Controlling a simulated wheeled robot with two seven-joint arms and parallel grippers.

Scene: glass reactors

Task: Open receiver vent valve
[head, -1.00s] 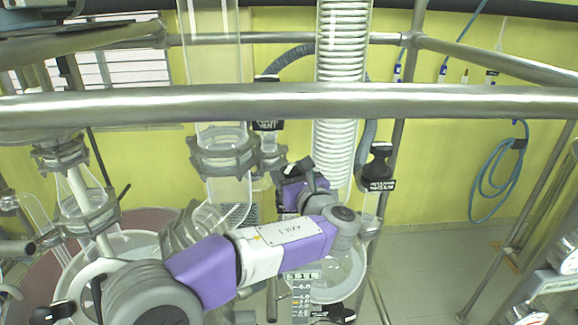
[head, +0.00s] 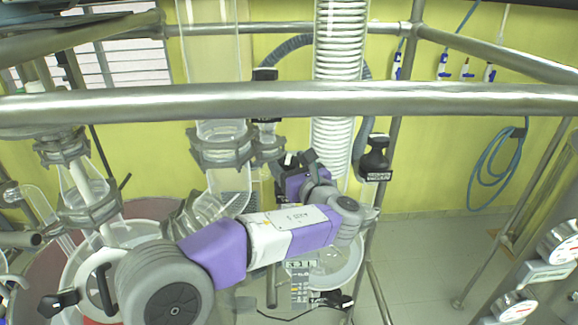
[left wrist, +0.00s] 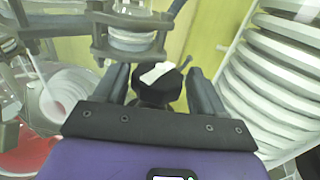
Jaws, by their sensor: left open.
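A black valve knob (head: 265,75) stands above a glass neck behind the steel rail, between the wide glass column and the coiled condenser. Its label is not readable now. My left gripper (head: 296,160) is below and right of it, small and partly lost against its dark parts. In the left wrist view, a black knob with a white mark (left wrist: 157,74) shows between the two open fingers of my left gripper (left wrist: 160,85), with gaps on both sides. I cannot tell how deep the knob sits between them. My right gripper is not in view.
A steel rail (head: 300,101) crosses in front. The coiled condenser (head: 334,145) stands right of my gripper, and a clamped glass flange (head: 221,148) left of it. Another black valve (head: 375,157) with a label is farther right. Glass vessels fill the lower left.

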